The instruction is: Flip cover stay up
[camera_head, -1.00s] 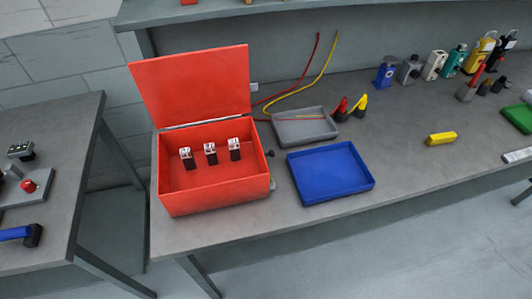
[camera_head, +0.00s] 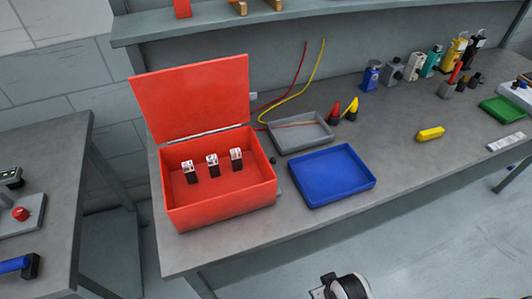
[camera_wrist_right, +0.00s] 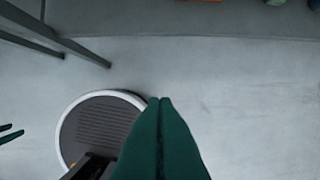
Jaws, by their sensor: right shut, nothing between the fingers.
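A red box (camera_head: 222,208) stands on the grey bench, left of its middle. Its red cover (camera_head: 192,98) is up, leaning back behind the open box. Several small white-and-black parts stand in a row inside, among them one at the left (camera_head: 190,172), one in the middle (camera_head: 212,166) and one at the right (camera_head: 236,159). My right gripper (camera_wrist_right: 160,101) is shut and empty, with its green fingers together above the floor in the right wrist view. Part of one of my arms shows at the bottom of the head view, away from the box.
A blue tray (camera_head: 331,197) and a grey tray (camera_head: 330,141) sit right of the box. Red and yellow cables (camera_head: 292,98) lie behind. A yellow block (camera_head: 430,133) and several padlock-like items stand further right. A second table (camera_head: 52,170) is at left.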

